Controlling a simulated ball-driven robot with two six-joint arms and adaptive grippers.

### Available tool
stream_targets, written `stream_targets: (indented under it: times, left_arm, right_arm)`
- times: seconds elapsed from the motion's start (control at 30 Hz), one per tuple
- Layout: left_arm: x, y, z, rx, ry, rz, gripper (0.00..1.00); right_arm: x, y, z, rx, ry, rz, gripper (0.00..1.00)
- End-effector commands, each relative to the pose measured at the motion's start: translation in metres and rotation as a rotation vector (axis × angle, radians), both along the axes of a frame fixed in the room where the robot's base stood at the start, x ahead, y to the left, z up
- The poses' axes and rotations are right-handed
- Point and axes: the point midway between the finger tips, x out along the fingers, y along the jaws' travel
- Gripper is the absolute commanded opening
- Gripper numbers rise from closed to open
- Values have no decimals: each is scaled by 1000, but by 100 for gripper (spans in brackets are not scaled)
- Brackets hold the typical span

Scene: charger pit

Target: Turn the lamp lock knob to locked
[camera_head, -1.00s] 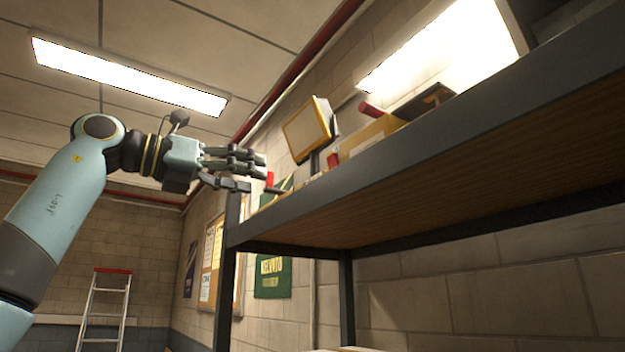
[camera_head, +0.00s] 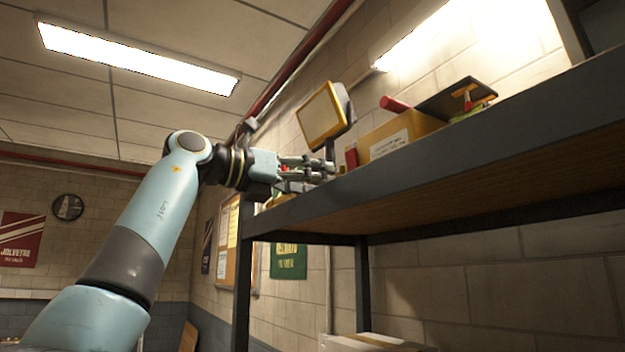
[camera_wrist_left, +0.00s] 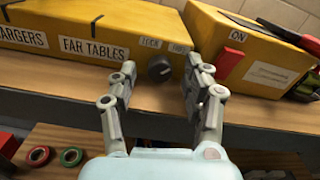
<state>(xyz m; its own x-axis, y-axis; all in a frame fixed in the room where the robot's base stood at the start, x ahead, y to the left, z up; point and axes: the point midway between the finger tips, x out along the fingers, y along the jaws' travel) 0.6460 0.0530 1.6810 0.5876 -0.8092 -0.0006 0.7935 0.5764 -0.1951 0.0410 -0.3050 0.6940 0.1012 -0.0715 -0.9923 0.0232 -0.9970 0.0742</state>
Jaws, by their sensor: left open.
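In the left wrist view, a small dark round knob (camera_wrist_left: 159,68) sits on the front face of a long yellow box (camera_wrist_left: 85,48). Two small labels sit above the knob, too small to read surely; larger ones read "CHARGERS", partly cut off, and "FAR TABLES". My left gripper (camera_wrist_left: 161,82) is open, its fingers on either side of the knob in the picture; I cannot tell whether they touch it. In the head view, my left gripper (camera_head: 318,168) is at the shelf edge below a yellow-framed lamp (camera_head: 322,115), and the knob is hidden. My right gripper is not in view.
A second yellow box (camera_wrist_left: 235,50) with a red switch (camera_wrist_left: 231,62) and an "ON" label stands right of the fingers. The grey shelf edge (camera_head: 430,150) runs beneath. Red and green rings (camera_wrist_left: 71,157) lie lower left in the wrist view.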

Motion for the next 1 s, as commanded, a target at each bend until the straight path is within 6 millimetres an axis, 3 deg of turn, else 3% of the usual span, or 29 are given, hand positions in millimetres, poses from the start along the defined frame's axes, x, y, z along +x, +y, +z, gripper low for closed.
stream_targets:
  times: [0.07, 0.4, 0.97, 1.0]
  left_arm:
    - [0, 0, 0, 0, 0, 0, 44]
    - [0, 1, 0, 0, 0, 1, 0]
    - [0, 1, 1, -73, 100, 1, 0]
    - [0, 1, 1, -73, 100, 1, 32]
  right_arm:
    - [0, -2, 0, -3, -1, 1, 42]
    - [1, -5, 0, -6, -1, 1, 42]
    - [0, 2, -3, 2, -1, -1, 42]
    - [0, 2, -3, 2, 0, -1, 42]
